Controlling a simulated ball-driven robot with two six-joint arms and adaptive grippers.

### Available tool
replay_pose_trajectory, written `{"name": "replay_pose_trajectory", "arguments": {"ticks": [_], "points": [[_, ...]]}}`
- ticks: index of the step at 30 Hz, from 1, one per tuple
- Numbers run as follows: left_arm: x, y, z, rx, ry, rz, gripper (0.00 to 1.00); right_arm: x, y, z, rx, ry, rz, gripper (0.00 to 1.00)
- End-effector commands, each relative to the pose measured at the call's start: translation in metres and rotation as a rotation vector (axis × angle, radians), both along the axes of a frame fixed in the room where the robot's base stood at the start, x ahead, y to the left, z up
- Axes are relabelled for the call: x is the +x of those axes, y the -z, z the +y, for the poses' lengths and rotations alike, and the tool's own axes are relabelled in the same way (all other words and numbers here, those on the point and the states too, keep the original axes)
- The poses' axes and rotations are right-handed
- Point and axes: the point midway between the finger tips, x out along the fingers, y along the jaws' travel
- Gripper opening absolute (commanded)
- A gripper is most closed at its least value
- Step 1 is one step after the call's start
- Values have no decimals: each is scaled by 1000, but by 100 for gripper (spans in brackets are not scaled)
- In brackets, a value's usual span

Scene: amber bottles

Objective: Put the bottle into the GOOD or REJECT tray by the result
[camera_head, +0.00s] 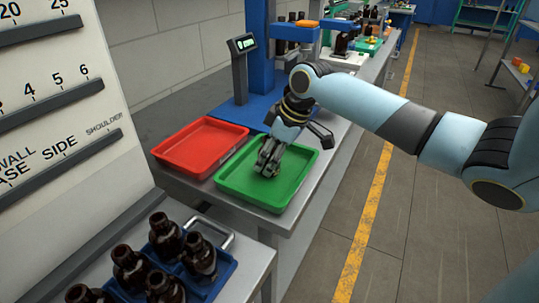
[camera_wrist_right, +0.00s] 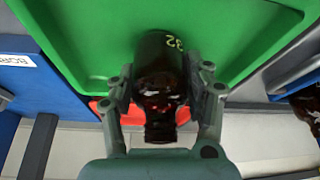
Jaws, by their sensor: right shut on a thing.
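My right gripper (camera_head: 268,165) is low over the green tray (camera_head: 240,182). In the right wrist view its fingers (camera_wrist_right: 162,92) are shut on a dark amber bottle (camera_wrist_right: 160,70), with the green tray behind it. The bottle bears a yellow-green marking that looks like "32". In the head view the gripper hides the bottle, and I cannot tell whether it touches the tray floor. The red tray (camera_head: 205,143), empty, is left of the green one. No tray label is readable. My left gripper is not in view.
A blue crate (camera_head: 222,266) with several amber bottles (camera_head: 165,237) stands at the lower left, beside a marked board (camera_head: 60,110). A blue station with a small lit display (camera_head: 243,43) is behind the trays. More bottles (camera_head: 345,42) stand farther back. Floor at right is clear.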

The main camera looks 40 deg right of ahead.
Motion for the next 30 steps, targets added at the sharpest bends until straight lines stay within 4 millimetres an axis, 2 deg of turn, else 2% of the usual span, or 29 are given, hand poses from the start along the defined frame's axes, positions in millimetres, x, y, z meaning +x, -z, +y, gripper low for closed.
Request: {"name": "replay_pose_trajectory", "arguments": {"ticks": [10,11,16,25,30], "points": [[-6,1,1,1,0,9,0,0,3,0,0,0,-2,17],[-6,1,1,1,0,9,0,0,4,0,0,0,-1,52],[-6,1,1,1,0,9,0,0,3,0,0,0,-1,74],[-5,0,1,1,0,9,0,0,1,0,-1,0,-3,74],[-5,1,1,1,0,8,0,-7,-19,-6,-5,-1,-5,74]]}}
